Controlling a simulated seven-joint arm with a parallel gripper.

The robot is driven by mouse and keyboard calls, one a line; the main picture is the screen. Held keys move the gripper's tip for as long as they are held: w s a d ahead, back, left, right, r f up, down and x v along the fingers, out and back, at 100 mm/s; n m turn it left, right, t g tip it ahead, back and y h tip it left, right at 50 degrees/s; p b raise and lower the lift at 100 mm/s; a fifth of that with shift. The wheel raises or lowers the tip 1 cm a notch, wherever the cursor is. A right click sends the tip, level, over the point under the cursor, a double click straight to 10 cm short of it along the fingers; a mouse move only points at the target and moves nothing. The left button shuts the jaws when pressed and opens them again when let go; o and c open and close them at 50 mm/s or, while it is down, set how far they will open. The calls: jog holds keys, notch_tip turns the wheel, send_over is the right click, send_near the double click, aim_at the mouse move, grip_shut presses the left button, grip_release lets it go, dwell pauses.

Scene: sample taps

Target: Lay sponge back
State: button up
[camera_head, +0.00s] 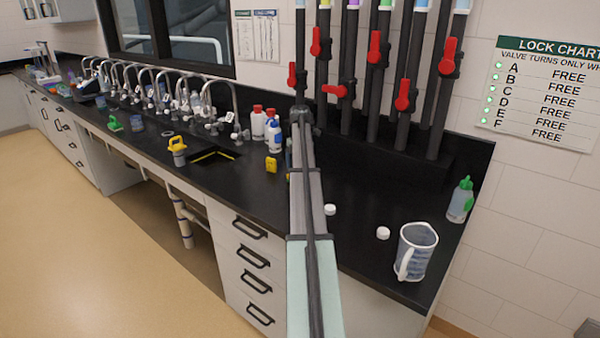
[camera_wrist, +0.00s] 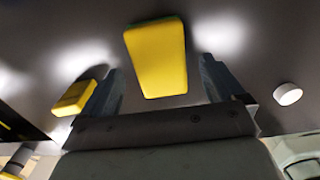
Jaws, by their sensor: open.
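The sponge (camera_wrist: 158,58), a yellow block with a dark green edge at its far end, shows in the middle of the wrist view. My gripper (camera_wrist: 161,66) is open, with one grey-blue finger on each side of the sponge and visible gaps between. I cannot tell whether the sponge lies on the dark counter or how far below the fingertips it is. In the head view my arm hides the gripper and the sponge.
A yellow object (camera_head: 271,164) stands left of my arm; a yellow block (camera_wrist: 73,97) shows beside the left finger. A white cap (camera_wrist: 287,94) lies to the right. A jug (camera_head: 415,252) and green-capped bottle (camera_head: 460,201) stand right. Left are a sink (camera_head: 213,158) and bottles (camera_head: 273,133).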

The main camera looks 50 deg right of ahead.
notch_tip(320, 180, up, 9)
dwell(0.4)
